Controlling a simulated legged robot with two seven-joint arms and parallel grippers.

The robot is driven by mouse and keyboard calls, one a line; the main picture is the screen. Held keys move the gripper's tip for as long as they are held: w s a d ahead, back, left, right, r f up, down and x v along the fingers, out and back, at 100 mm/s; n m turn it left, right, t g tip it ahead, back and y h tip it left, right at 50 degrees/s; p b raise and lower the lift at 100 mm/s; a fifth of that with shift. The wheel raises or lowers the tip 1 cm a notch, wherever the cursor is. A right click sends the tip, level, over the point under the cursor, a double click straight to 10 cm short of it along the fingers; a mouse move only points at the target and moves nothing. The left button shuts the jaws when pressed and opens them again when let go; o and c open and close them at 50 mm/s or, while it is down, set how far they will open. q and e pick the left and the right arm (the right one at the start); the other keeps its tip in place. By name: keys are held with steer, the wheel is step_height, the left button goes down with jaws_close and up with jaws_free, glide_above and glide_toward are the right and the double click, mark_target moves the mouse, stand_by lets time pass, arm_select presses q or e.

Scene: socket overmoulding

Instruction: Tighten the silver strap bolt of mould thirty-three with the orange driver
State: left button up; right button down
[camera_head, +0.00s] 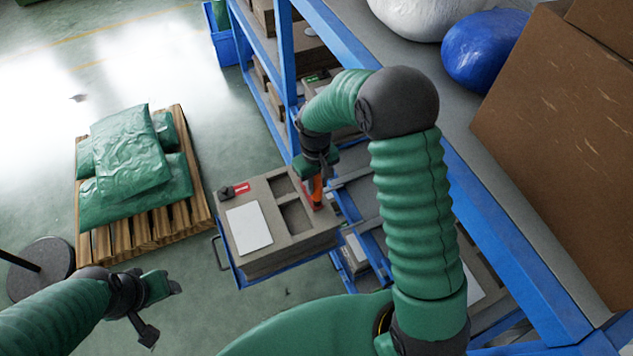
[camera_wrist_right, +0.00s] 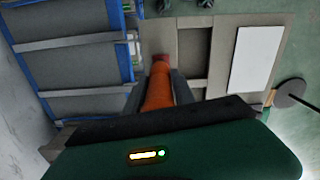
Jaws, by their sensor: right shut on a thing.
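The orange driver (camera_head: 317,190) is held in my right gripper (camera_head: 316,178) over the right edge of a grey mould block (camera_head: 290,243). In the right wrist view the driver (camera_wrist_right: 158,88) lies between the two dark fingers (camera_wrist_right: 159,92) and points away from me. Its tip reaches the mould's edge, but I cannot tell whether it touches anything. The silver strap bolt cannot be made out; the driver and gripper cover that spot. The mould's number is too small to read. My left gripper (camera_head: 157,308) is open and empty, low at the left.
The mould sits on a pulled-out blue drawer of a blue rack (camera_head: 340,38). A white plate (camera_head: 248,227) and a red label (camera_head: 241,188) lie on it. Green sacks (camera_head: 130,150) rest on a wooden pallet (camera_head: 105,241). A cardboard box (camera_head: 560,140) stands at right.

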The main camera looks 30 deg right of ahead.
steer(key=shift+s, duration=0.15)
steer(key=shift+r+p, duration=0.85)
steer(key=shift+r, duration=0.05)
steer(key=shift+r+p, duration=0.8)
steer(key=shift+r, duration=0.25)
steer(key=shift+w+r+p, duration=0.2)
steer(key=shift+r+p, duration=0.25)
steer(key=shift+r, duration=0.15)
steer(key=shift+f, duration=0.1)
